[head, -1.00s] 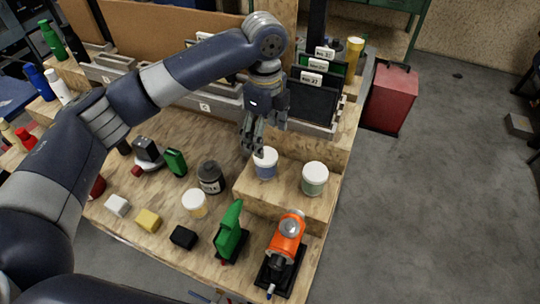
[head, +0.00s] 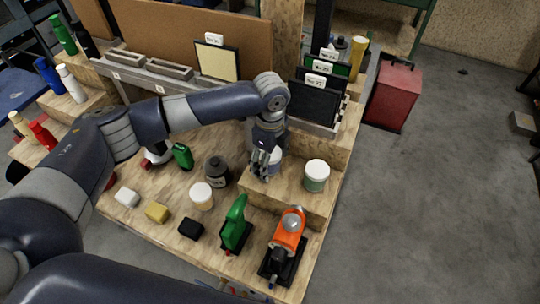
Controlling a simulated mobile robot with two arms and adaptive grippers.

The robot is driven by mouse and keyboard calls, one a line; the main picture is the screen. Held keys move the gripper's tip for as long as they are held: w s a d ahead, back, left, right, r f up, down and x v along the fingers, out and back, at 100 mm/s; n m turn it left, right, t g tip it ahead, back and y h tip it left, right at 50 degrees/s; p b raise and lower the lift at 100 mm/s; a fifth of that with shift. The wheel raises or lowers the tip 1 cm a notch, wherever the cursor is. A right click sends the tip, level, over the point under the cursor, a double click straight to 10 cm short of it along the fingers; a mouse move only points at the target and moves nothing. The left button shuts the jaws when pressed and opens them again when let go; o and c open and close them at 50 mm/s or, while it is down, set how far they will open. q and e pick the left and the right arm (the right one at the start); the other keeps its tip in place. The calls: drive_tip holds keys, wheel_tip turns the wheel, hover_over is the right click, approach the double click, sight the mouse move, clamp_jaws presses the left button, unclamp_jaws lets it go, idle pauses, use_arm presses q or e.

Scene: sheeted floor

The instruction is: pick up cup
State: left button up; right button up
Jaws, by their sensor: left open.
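The task's cup could be one of several small lidded cups. One with a bluish body (head: 275,160) stands on the raised wooden step, partly hidden by my left gripper. A greenish cup with a white lid (head: 316,176) stands to its right on the same step. A yellowish cup with a white lid (head: 202,195) stands lower, on the table. My left gripper (head: 262,171) is open, pointing down, with its fingers at the bluish cup. I cannot tell whether they touch it. My right gripper is not in view.
A dark jar (head: 216,172) stands left of the step. A green tool (head: 235,225) and an orange device (head: 288,235) stand in front. Upright dark panels (head: 312,102) rise behind the step.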

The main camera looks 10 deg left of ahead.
use_arm(q)
drive_tip(key=c, duration=1.2)
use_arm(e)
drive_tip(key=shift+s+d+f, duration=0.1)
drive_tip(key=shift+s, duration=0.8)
use_arm(q)
drive_tip(key=shift+w+r, duration=0.1)
